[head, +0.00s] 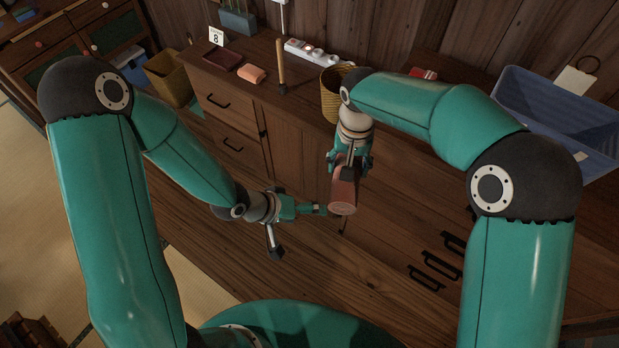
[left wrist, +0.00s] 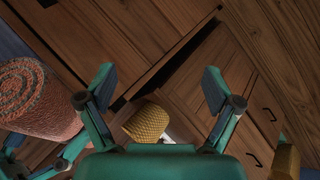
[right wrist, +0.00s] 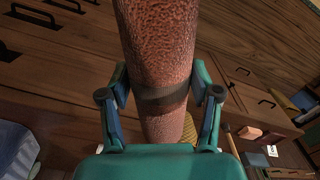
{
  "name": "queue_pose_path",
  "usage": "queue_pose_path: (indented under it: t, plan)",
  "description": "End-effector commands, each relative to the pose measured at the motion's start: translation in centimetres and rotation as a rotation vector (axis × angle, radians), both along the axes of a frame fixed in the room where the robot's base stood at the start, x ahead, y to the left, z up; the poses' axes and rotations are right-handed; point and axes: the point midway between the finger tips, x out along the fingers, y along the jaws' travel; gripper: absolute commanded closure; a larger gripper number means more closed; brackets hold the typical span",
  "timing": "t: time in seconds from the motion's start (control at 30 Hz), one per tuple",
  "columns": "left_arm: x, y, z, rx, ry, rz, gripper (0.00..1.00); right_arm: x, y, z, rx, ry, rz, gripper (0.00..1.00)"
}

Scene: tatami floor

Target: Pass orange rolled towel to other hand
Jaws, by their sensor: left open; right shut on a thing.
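My left gripper (head: 314,209) is open and empty, just left of the towel's lower end. In the left wrist view the towel (left wrist: 38,100) lies at the left edge, outside the open left fingers (left wrist: 158,86), and its spiral end shows.
A blue crate (head: 555,115) stands at right. The space between the arms is clear.

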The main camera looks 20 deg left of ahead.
Motion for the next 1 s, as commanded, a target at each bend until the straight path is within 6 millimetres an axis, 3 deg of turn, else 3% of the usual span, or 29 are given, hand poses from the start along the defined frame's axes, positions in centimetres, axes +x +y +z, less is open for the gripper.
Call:
queue_pose_path:
  t: [0.03, 0.2, 0.4, 0.67, 1.0]
  plan:
    - [0.9, 0.0, 2.1, -0.033, -0.041, 0.008, 0.09, 0.0, 0.0, 0.0, 0.0, 0.0, 0.0, 0.75]
    - [2.0, -0.4, 8.1, -0.15, -0.11, 0.007, 0.09, 0.0, 0.0, 0.0, 0.0, 0.0, 0.0, 0.74]
    - [1.4, -0.7, 12.8, -0.23, -0.13, -0.022, 0.09, 0.0, 0.0, 0.0, 0.0, 0.0, 0.0, 0.75]
    - [0.7, -1.0, 14.6, -0.26, -0.118, -0.041, 0.09, 0.0, 0.1, 0.0, 0.0, 0.0, 0.001, 0.75]
    - [2.3, -3.7, 12.4, -0.263, -0.112, -0.044, 0.09, 0.0, 0.1, 0.0, 0.0, 0.0, 0.001, 0.75]
